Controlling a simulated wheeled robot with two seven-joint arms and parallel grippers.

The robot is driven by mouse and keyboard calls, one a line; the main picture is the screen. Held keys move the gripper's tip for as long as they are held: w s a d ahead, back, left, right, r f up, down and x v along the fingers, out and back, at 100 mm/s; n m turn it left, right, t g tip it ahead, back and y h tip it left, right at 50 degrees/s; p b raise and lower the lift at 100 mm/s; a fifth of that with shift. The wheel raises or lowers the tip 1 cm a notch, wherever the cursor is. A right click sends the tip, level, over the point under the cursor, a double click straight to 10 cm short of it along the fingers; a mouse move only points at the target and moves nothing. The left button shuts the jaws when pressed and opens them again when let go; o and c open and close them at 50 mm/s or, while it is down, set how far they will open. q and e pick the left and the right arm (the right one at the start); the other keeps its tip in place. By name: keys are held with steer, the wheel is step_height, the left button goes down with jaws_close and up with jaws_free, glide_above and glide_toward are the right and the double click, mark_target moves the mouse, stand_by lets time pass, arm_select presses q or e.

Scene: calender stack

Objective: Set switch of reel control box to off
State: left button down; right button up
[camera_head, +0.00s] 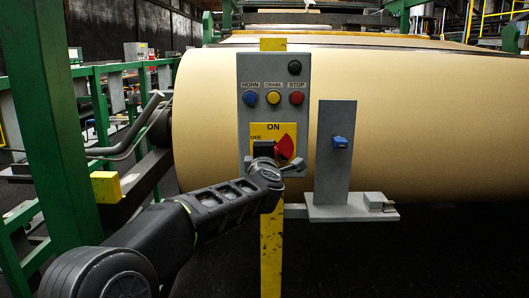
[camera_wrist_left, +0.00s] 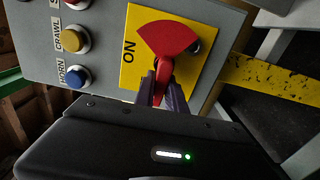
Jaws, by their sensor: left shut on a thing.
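The reel control box (camera_head: 246,110) is a grey panel on a yellow post in the middle of the head view. Its yellow plate (camera_head: 271,130) reads ON at the top and OFF at the left. The red switch (camera_head: 286,147) sits on this plate, its broad fan part to the right. My left gripper (camera_head: 264,153) covers the plate's left part below the OFF label. In the left wrist view, its fingers (camera_wrist_left: 164,88) are shut on the narrow handle of the red switch (camera_wrist_left: 165,38), opposite the fan. My right gripper is not in view.
Blue (camera_head: 249,98), yellow (camera_head: 273,97) and red (camera_head: 296,97) buttons sit above the plate, with a black knob (camera_head: 294,67) higher. A grey bracket (camera_head: 335,172) with a blue part stands right of the box. A large cream roll (camera_head: 430,120) fills the space behind.

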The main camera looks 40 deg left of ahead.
arm_select(q)
steer(key=shift+f, duration=0.1)
steer(key=c, duration=1.4)
jaws_free()
steer(key=v, duration=0.7)
steer(key=shift+s+d, duration=0.25)
steer(key=shift+s, duration=0.05)
